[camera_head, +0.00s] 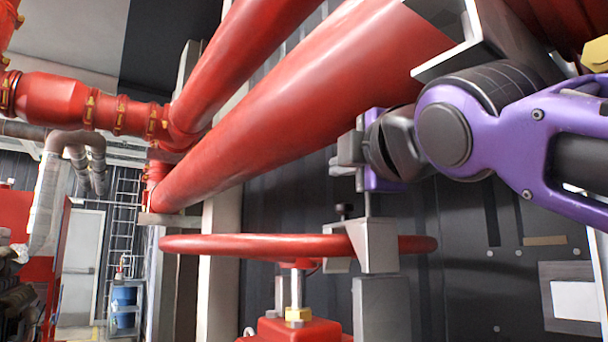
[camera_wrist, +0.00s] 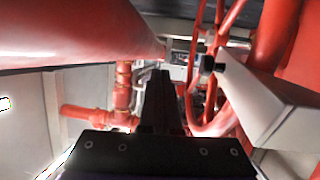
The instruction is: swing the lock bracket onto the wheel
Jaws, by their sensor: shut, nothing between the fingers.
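The red wheel (camera_head: 220,245) lies nearly level in the head view; part of its rim and spokes shows in the wrist view (camera_wrist: 201,110). The grey lock bracket (camera_head: 378,245) is at the wheel's right side and overlaps the rim there. In the wrist view the bracket (camera_wrist: 265,95) reaches toward the rim, with a dark knob (camera_wrist: 208,63) near its end. I cannot tell whether it touches the rim. My gripper (camera_head: 348,152) is shut and empty, above the bracket and below the large pipe. Its dark fingers show in the wrist view (camera_wrist: 162,100), apart from the bracket.
A large red pipe (camera_head: 300,95) runs diagonally close above my gripper. A red valve body (camera_head: 295,328) with a brass nut stands under the wheel. A dark panelled wall (camera_head: 470,240) is behind. A blue bin (camera_head: 124,305) stands far left.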

